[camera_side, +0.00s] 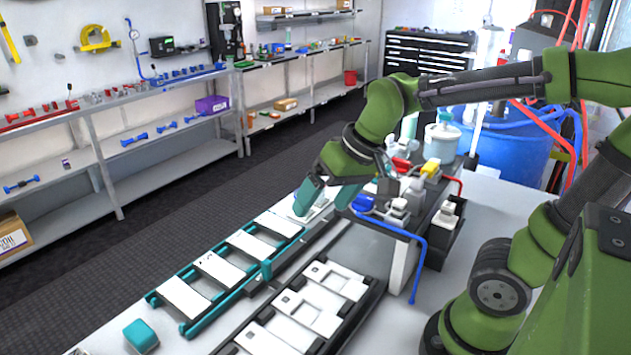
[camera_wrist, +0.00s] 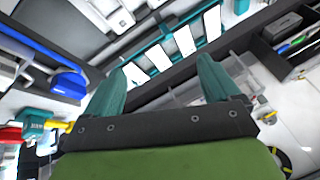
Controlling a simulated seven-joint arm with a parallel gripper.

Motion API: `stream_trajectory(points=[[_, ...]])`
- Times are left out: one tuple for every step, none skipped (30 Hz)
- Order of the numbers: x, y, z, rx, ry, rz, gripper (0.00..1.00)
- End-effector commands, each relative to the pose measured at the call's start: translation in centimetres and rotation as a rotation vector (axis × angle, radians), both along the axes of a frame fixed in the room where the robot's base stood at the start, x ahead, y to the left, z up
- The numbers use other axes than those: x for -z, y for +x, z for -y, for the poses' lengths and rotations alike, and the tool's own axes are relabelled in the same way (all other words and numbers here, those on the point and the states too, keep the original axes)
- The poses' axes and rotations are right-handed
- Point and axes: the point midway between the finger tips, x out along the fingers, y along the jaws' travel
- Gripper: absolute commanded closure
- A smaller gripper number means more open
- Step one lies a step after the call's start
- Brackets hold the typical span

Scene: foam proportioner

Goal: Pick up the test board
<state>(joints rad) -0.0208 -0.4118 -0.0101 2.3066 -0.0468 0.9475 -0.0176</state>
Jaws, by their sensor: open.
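Several flat white boards lie in a row across a teal rack (camera_side: 268,268); one of them is the board (camera_side: 219,269) near the rack's middle. I cannot tell which one is the test board. In the wrist view the same teal rack (camera_wrist: 152,44) and its white boards, such as the board (camera_wrist: 184,41), show beyond my fingertips. My gripper (camera_side: 325,196) is above the far end of the rack, with its teal fingers pointing down. In the wrist view my gripper (camera_wrist: 158,74) is open, with nothing visible between the fingers.
A black tray (camera_side: 352,318) with white plates with openings lies right of the rack. Bottles and fittings with a blue hose (camera_side: 418,262) stand close right of my gripper. A small teal block (camera_side: 140,336) sits at the near left. Shelves (camera_side: 170,170) line the far wall.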

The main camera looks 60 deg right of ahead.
Motion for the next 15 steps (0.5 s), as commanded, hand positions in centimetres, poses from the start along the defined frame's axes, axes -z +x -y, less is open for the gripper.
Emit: stream_trajectory(points=[[0.2,1.9,0.1,-0.014,-0.013,-0.042,0.11],[0.3,2.9,0.1,-0.025,-0.021,-0.064,0.11],[0.5,4.3,0.2,-0.040,-0.033,-0.091,0.11],[0.6,5.3,0.2,-0.050,-0.042,-0.113,0.11],[0.8,6.3,0.3,-0.063,-0.051,-0.134,0.11],[1.2,7.7,0.3,-0.079,-0.065,-0.162,0.11],[1.5,8.8,0.4,-0.093,-0.076,-0.182,0.11],[1.8,9.9,0.4,-0.105,-0.086,-0.202,0.11],[2.4,11.3,0.5,-0.124,-0.101,-0.229,0.11],[2.8,12.3,0.6,-0.136,-0.111,-0.250,0.11],[3.2,13.3,0.7,-0.151,-0.123,-0.270,0.11],[3.9,14.7,0.8,-0.171,-0.138,-0.295,0.11],[4.4,15.7,0.9,-0.183,-0.147,-0.315,0.11],[4.9,16.6,0.9,-0.198,-0.159,-0.332,0.11],[5.5,17.8,1.0,-0.217,-0.174,-0.353,0.11]])
